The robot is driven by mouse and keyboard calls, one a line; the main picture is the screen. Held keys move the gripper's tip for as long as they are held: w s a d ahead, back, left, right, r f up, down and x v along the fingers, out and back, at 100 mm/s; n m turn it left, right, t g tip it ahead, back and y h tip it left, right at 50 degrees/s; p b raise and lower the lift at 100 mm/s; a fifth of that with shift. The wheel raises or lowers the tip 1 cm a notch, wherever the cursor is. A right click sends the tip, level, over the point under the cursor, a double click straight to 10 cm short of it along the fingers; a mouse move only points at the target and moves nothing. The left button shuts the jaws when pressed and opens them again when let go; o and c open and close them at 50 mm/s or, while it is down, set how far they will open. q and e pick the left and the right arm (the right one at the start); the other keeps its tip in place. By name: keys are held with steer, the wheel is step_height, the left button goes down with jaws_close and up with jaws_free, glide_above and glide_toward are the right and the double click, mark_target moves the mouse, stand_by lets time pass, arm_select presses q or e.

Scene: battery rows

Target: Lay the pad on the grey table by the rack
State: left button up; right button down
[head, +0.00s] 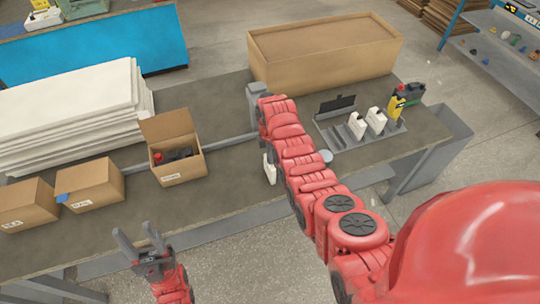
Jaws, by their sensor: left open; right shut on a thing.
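My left gripper (139,236) is open and empty, its two grey fingers pointing up in front of the table's near edge. My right arm reaches from the lower right across the grey table (225,205). Its gripper is hidden, so I cannot see what it holds. The grey rack (340,143) stands right of this arm and carries white bottle-like pieces (357,126) and a yellow-and-black one (396,107). A small pale disc (326,156) shows between arm and rack; I cannot tell whether it is the pad. A white piece (269,170) is partly hidden left of the arm.
An open carton (178,164) with dark items stands on the table, left of my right arm. Bare tabletop shows around the open carton.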

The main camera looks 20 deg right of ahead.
steer(key=shift+s+f, duration=0.1)
steer(key=shift+f, duration=0.35)
steer(key=shift+f, duration=0.15)
steer(key=c, duration=1)
jaws_free()
